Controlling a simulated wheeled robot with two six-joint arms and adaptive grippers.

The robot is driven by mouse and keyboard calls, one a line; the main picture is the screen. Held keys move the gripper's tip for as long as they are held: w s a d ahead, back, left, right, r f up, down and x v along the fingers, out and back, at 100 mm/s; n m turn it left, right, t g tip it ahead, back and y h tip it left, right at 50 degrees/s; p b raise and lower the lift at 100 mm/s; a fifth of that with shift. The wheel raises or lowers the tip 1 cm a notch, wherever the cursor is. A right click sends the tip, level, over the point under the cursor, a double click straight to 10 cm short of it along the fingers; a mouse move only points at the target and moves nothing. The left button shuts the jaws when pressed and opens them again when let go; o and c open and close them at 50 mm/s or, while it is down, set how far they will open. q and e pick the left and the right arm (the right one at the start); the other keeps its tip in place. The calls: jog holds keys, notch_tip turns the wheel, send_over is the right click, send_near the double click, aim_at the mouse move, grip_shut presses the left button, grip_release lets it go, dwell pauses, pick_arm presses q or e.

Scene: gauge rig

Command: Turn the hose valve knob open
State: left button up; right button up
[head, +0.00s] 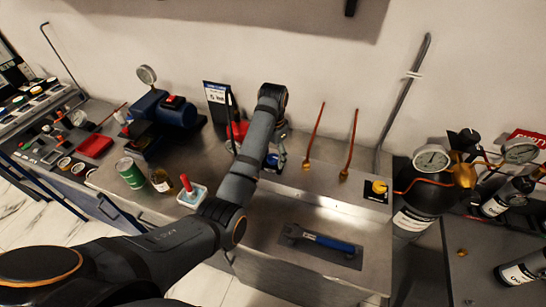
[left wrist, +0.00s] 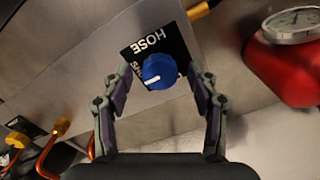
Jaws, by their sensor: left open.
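The hose valve knob (left wrist: 159,71) is round and blue with a white pointer line. It sits on a black plate (left wrist: 140,52) lettered HOSE, which appears upside down in the left wrist view. My left gripper (left wrist: 158,75) is open, with one finger on each side of the knob. A gap shows between the knob and each finger, though the depth is hard to judge. In the head view my left gripper (head: 275,155) is at the back of the metal bench, and my arm hides much of the knob. My right gripper is not in view.
A red gauge body (left wrist: 285,72) is close on the right in the left wrist view. Copper pipes (head: 350,145) rise right of my gripper. A yellow knob (head: 379,187) is farther right. A blue-handled wrench (head: 325,242) lies on a dark mat in front.

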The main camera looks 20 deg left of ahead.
pick_arm(q)
jog(key=shift+c, duration=0.4)
jog(key=c, duration=1.1)
jog(key=shift+r+p, duration=0.2)
jog(key=shift+p, duration=0.3)
jog(key=n+p, duration=0.7)
jog(key=p, duration=0.2)
jog(key=shift+r+p, duration=0.1)
jog(key=shift+p, duration=0.25)
jog(key=n+p, duration=0.2)
jog(key=n, duration=0.1)
jog(key=n+p, duration=0.1)
jog(key=n, duration=0.1)
jog(key=shift+n+p, duration=0.35)
jog(key=shift+n, duration=0.05)
jog(key=n, duration=0.1)
jog(key=n+p, duration=0.1)
jog(key=n, duration=0.1)
jog(key=n+p, duration=0.1)
jog(key=n, duration=0.1)
jog(key=shift+f, duration=0.25)
